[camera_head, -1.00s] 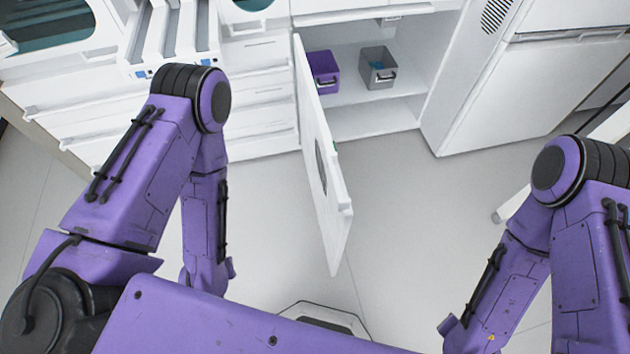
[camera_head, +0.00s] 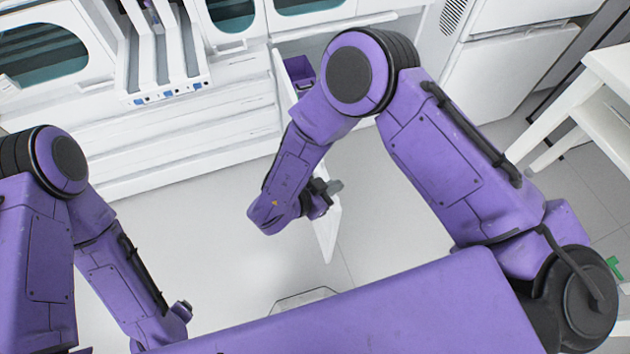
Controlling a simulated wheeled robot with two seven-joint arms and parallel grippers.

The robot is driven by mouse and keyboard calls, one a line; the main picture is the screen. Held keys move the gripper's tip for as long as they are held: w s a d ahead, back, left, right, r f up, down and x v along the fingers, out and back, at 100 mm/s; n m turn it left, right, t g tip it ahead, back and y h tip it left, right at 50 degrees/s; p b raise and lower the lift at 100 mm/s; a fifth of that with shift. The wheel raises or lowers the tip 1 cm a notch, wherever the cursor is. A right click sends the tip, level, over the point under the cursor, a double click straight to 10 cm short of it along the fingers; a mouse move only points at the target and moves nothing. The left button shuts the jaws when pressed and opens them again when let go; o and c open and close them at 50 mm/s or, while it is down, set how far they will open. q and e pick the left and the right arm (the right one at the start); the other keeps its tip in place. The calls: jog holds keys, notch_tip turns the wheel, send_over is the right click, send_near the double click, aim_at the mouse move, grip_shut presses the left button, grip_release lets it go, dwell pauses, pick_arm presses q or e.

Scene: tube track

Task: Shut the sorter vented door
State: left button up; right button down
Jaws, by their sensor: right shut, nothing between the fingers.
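The white vented door (camera_head: 328,234) stands open, swung out from the cabinet front. My right forearm covers most of it, so its vent is hidden; only its hinge-side strip and its lower outer end show. My right gripper (camera_head: 335,187) is shut and empty, by the outer part of the door; I cannot tell whether it touches. My left arm is at the lower left, and its gripper fingers do not show.
A purple bin (camera_head: 300,72) sits inside the open cabinet. White drawers (camera_head: 180,140) lie left of the door, with a rack of white channels (camera_head: 165,90) above. A white table (camera_head: 600,100) stands at the right. The grey floor (camera_head: 215,235) left of the door is clear.

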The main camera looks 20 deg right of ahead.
jog(key=a+r+m+g+y+p, duration=0.1)
jog(key=a+r+m+g, duration=0.15)
jog(key=a, duration=0.55)
jog(key=a+r+m+g+y+p, duration=0.1)
jog(key=a+r+g, duration=0.15)
jog(key=a, duration=0.45)
jog(key=d+r+p+x, duration=0.1)
jog(key=p+x, duration=0.3)
jog(key=x, duration=0.8)
jog(key=shift+d+r+t, duration=0.25)
jog(key=shift+d+t, duration=0.15)
jog(key=shift+d, duration=0.2)
jog(key=shift+w, duration=0.15)
